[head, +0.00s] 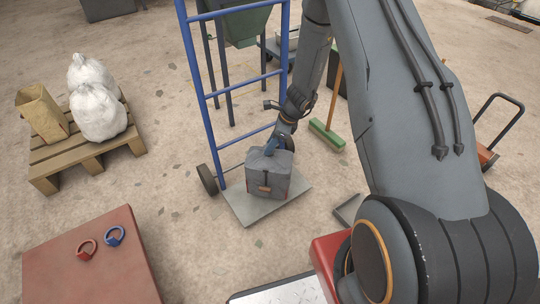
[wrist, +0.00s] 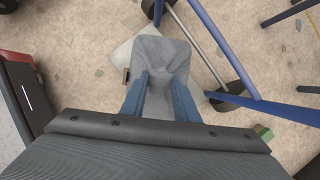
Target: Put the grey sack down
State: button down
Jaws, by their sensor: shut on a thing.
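The grey sack (head: 268,174) is a boxy dark grey bag with an orange-brown patch on its front. It is upright over the grey toe plate (head: 240,207) of the blue hand truck (head: 216,97); I cannot tell whether its base touches the plate. My gripper (head: 272,148) reaches down onto its top and is shut on it. In the wrist view the grey sack (wrist: 163,52) shows between the two blue fingers of my gripper (wrist: 160,90), with the plate partly behind it.
A wooden pallet (head: 88,150) at left bears white sacks (head: 98,112) and a brown paper sack (head: 41,112). A red-brown table (head: 95,270) with two rings is at front left. A green broom (head: 327,135) stands right of the hand truck. Floor between pallet and truck is clear.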

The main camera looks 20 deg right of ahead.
aim_at(269, 168)
jog(key=shift+f+b, duration=0.5)
jog(key=shift+f, duration=1.5)
jog(key=c, duration=1.4)
grip_release()
